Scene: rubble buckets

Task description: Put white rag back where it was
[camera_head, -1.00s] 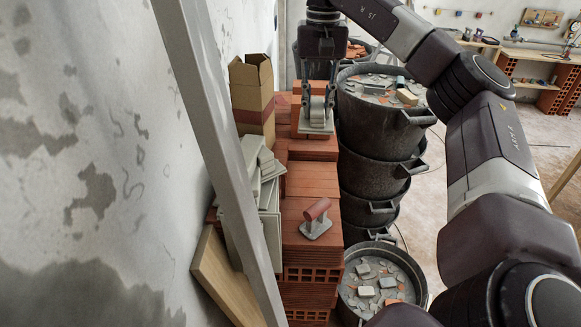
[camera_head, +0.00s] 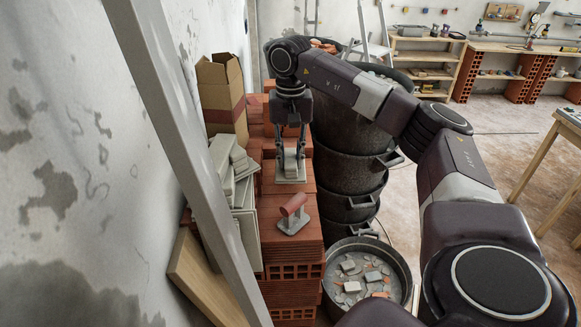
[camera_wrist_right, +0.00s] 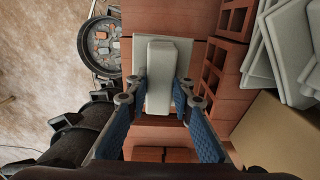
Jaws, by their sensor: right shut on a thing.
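My right gripper (camera_head: 290,158) is over the brick stack and points down. It is shut on the pale grey handle of a flat float (camera_head: 291,176). The right wrist view shows that handle (camera_wrist_right: 159,72) between the fingers, with the float's thin plate (camera_wrist_right: 182,50) beneath it. I cannot tell if the plate touches the bricks. A second float with a red handle (camera_head: 294,205) lies on the bricks just nearer to me. I cannot make out a white rag in either view. My left gripper is out of view.
The brick stack (camera_head: 290,237) has a cardboard box (camera_head: 222,97) and pale tiles (camera_head: 229,165) along its left side. Stacked black buckets (camera_head: 347,172) stand close on its right. A rubble bucket (camera_head: 402,262) stands nearer. A grey post (camera_head: 183,150) crosses the left.

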